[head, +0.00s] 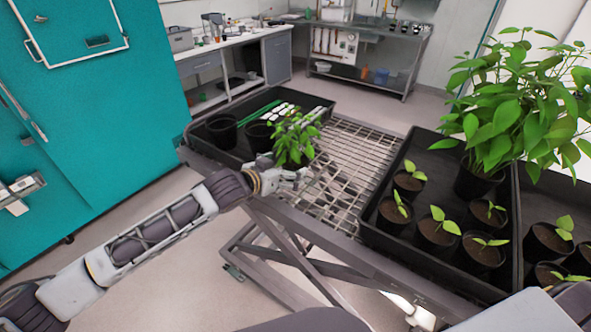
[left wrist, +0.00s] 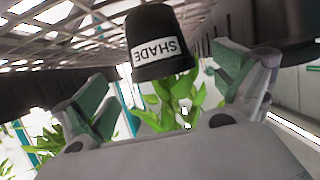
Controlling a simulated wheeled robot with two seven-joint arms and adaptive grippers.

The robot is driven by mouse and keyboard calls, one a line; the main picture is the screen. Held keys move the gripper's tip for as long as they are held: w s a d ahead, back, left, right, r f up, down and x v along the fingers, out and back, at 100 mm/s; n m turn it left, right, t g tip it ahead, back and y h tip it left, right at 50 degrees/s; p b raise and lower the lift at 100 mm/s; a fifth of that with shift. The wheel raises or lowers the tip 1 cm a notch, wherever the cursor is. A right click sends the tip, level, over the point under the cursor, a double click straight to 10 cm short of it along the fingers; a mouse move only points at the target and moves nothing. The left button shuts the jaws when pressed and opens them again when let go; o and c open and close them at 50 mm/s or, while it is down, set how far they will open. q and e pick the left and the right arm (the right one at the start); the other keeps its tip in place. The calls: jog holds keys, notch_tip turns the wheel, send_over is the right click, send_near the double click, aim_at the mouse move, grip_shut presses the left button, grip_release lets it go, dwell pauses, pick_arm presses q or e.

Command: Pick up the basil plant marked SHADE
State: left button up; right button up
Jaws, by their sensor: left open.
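The leaves show below the pot there. My right gripper is not in view.
The left tray (head: 200,137) also holds empty black pots (head: 222,130), green sticks and white items. A bare wire mesh bench top (head: 350,160) lies between it and the right tray (head: 385,243), which holds several seedlings and a large bushy plant (head: 520,105). A teal cabinet (head: 100,110) stands left.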

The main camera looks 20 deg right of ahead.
aim_at(294, 165)
pick_arm(q)
jog(key=shift+w+d+f, duration=0.2)
jog(key=shift+w+d, duration=0.1)
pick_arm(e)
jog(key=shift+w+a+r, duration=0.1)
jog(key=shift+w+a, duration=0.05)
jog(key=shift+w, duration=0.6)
pick_arm(q)
jog(key=shift+w+d, duration=0.1)
jog(key=shift+d, duration=0.05)
jog(key=shift+p+x, duration=0.3)
jog(key=shift+x, duration=1.55)
jog(key=shift+w+d+f, duration=0.2)
jog(key=shift+w+d, duration=0.1)
jog(key=shift+w+d+f, duration=0.1)
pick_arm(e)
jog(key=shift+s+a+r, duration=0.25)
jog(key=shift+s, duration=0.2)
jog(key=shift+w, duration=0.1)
